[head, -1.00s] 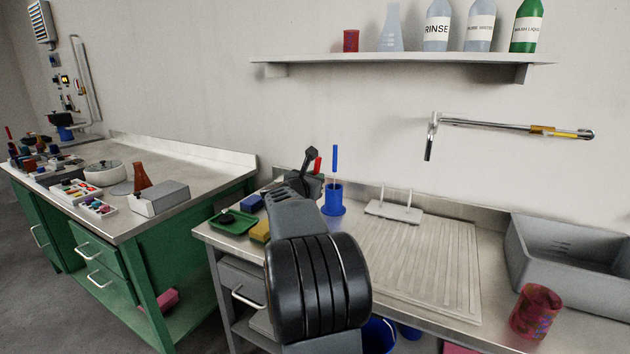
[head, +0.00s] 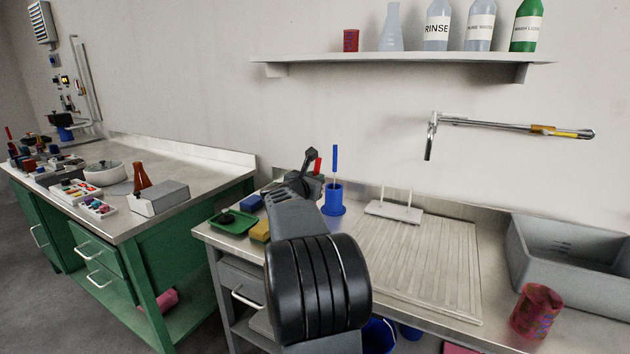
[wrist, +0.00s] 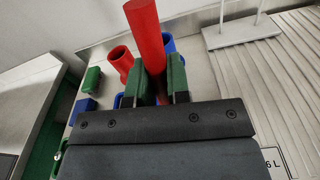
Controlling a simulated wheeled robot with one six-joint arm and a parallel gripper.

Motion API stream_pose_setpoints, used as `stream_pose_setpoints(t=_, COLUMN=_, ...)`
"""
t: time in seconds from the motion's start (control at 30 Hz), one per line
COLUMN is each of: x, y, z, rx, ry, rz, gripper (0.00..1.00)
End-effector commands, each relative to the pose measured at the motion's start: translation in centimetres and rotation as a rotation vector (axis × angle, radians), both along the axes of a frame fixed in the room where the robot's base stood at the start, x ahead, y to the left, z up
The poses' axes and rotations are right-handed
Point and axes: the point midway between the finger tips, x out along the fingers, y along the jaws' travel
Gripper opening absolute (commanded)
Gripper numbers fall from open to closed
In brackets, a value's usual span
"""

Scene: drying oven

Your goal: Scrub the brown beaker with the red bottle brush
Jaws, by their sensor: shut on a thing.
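My gripper (wrist: 162,85) is shut on the red bottle brush's handle (wrist: 146,30), which stands between the two green finger pads in the wrist view. The red handle (head: 318,165) also shows in the head view beside my dark wrist. The brush's lower end is hidden, so I cannot tell whether it is still inside a holder. A mottled red-brown beaker (head: 536,312) stands on the counter at the far right, left of and in front of the sink, well away from my gripper.
A blue holder (head: 333,202) with a blue-handled brush (head: 335,160) stands right of my gripper. A shorter red cylinder (wrist: 120,60) is left of the held handle. A green tray (head: 233,222), a drying rack (head: 396,211) and the grey sink (head: 530,262) line the counter. The ribbed drainboard (head: 415,260) is clear.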

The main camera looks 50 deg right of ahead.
Motion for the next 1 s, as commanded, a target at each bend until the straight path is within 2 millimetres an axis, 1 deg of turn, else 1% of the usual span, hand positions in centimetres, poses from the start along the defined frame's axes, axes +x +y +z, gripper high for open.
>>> stream_pose_setpoints(t=1.0, x=0.0, y=0.0, z=-1.3, rx=-0.001, ry=0.000, rz=0.000, gripper=0.00)
